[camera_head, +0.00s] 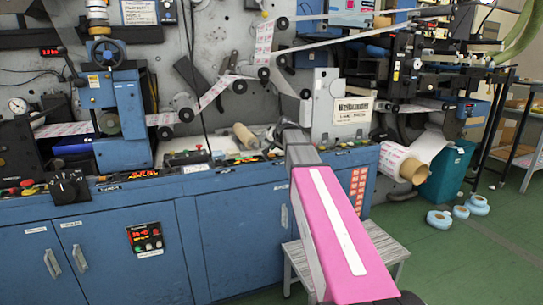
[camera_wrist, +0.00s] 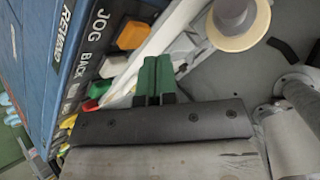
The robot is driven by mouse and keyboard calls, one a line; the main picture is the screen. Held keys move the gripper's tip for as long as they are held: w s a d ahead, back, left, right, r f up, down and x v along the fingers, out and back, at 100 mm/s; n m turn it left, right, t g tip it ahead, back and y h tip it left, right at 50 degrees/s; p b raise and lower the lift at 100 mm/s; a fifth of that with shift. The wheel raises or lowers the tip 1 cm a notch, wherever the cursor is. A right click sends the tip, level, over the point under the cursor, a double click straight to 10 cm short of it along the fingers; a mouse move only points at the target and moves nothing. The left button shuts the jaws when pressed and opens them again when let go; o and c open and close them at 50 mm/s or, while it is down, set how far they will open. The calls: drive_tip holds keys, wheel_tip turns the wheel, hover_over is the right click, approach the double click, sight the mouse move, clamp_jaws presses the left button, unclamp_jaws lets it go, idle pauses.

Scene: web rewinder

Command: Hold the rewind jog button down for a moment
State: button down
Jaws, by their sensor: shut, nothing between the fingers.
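In the wrist view a blue panel edge carries the labels REWIND and JOG BACK. An orange button (camera_wrist: 133,36) sits beside the word JOG and looks like the rewind jog button.
A red button (camera_wrist: 90,105) sits further along the row. A pale roller with a wide flange (camera_wrist: 240,22) stands close to my gripper's upper right. In the head view a brown cardboard core (camera_head: 246,136) lies left of my arm, and a paper roll (camera_head: 418,165) hangs at right.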

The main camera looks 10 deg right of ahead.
sight(273, 154)
drive_tip(key=shift+f, duration=0.1)
idle(0.3)
drive_tip(key=shift+f, duration=0.3)
drive_tip(key=shift+f, duration=0.5)
idle(0.8)
idle(2.6)
drive_tip(key=shift+r, duration=0.9)
drive_tip(key=shift+r, duration=2.55)
